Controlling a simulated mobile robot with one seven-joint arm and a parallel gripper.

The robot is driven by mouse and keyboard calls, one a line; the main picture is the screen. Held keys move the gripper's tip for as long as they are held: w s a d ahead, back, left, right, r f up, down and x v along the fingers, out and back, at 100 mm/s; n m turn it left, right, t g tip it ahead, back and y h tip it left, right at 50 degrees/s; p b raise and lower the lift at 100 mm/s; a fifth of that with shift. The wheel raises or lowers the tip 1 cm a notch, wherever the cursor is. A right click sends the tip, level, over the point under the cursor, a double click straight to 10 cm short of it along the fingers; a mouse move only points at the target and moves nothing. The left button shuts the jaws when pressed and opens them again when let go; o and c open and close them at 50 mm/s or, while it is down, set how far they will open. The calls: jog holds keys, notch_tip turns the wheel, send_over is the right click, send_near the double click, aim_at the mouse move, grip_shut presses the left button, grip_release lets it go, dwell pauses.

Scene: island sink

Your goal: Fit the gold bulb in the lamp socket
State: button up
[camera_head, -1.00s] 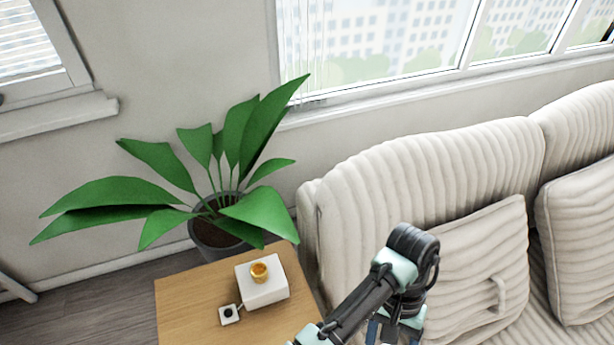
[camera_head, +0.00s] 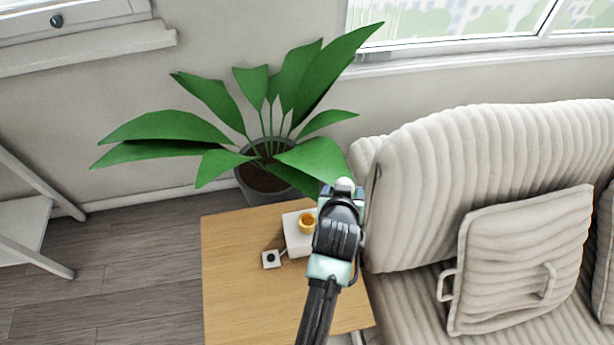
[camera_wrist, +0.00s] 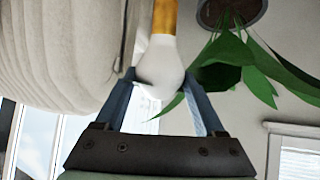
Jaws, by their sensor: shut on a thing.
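The bulb (camera_wrist: 161,60) has a white glass body and a gold base, which points to the top of the wrist view. My gripper (camera_wrist: 160,80) is shut on its glass part. In the head view, the white glass of the bulb (camera_head: 345,185) shows at the far end of my gripper (camera_head: 342,192); its gold base is hidden there. The lamp socket (camera_head: 306,223) is a gold ring on top of a white box-shaped base (camera_head: 296,240), on the wooden table. My gripper appears up and right of the socket in the picture, apart from it. My wrist covers the right part of the base.
A small white switch box (camera_head: 271,259) sits left of the lamp base on the wooden table (camera_head: 240,300). A potted plant (camera_head: 265,178) stands behind the table, its leaves reaching near my gripper. A striped sofa (camera_head: 450,180) stands to the right. The table's front left is clear.

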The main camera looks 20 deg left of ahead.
jog(key=s+a+r+t+y, duration=0.2)
jog(key=a+r, duration=0.1)
jog(key=a, duration=0.4)
jog(key=shift+s+a+r+n+t+y, duration=0.15)
jog(key=shift+a+r+n+t+y, duration=0.15)
jog(key=shift+r+n+t, duration=0.1)
jog(key=shift+d, duration=0.1)
jog(key=shift+f+b, duration=2.3)
jog(key=shift+f, duration=0.6)
jog(key=shift+f+b, duration=3.9)
jog(key=shift+f, duration=1.25)
jog(key=o, duration=1.5)
jog(key=shift+r, duration=0.1)
jog(key=shift+c, duration=0.2)
